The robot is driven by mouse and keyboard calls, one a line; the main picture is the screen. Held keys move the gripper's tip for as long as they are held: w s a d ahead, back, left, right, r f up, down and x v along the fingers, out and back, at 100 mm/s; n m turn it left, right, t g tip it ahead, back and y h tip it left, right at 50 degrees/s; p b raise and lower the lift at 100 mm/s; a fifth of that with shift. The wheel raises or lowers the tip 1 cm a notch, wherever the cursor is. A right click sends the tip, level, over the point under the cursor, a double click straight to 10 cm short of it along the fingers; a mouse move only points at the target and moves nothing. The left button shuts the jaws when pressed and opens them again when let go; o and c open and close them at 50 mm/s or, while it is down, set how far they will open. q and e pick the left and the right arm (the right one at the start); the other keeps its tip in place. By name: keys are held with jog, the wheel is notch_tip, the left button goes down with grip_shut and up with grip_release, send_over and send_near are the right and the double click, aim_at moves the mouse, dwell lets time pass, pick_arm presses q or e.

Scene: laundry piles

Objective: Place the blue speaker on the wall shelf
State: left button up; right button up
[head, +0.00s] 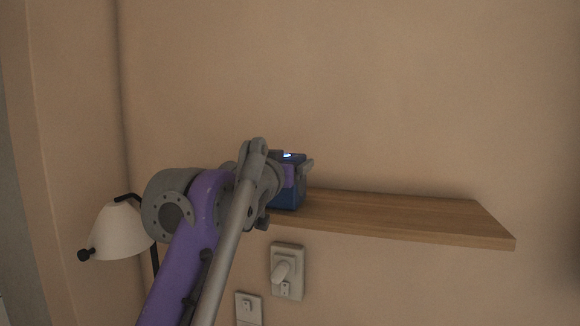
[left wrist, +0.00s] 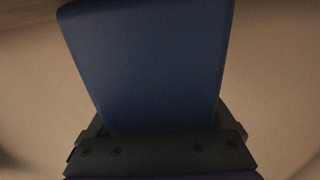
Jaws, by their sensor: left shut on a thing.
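The blue speaker (head: 287,197) is a small dark blue box with a bright spot on top, at the left end of the wall shelf in the head view. My left gripper (head: 292,170) is shut on it. In the left wrist view the speaker (left wrist: 148,65) fills the middle, between the fingers of the gripper (left wrist: 160,135). The wall shelf (head: 400,216) is a wooden board on the wall, with its left end hidden behind my arm and the speaker. I cannot tell whether the speaker touches the shelf. My right gripper is not in view.
The shelf's top is bare to the right of the speaker. A white lamp (head: 119,232) stands at the left, partly behind my arm. A switch plate (head: 287,271) and a wall socket (head: 248,308) are on the wall below the shelf.

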pick_arm(q)
jog(key=o, duration=1.4)
jog(key=shift+a+f, duration=0.1)
jog(key=shift+c, duration=0.2)
jog(key=shift+o, duration=0.2)
jog(key=shift+s+d+r, duration=0.2)
jog(key=shift+s+r, duration=0.05)
jog(key=shift+s, duration=0.2)
jog(key=shift+s+a+f, duration=0.15)
jog(key=shift+s+a, duration=0.1)
jog(key=b+v, duration=0.2)
jog(key=v, duration=0.9)
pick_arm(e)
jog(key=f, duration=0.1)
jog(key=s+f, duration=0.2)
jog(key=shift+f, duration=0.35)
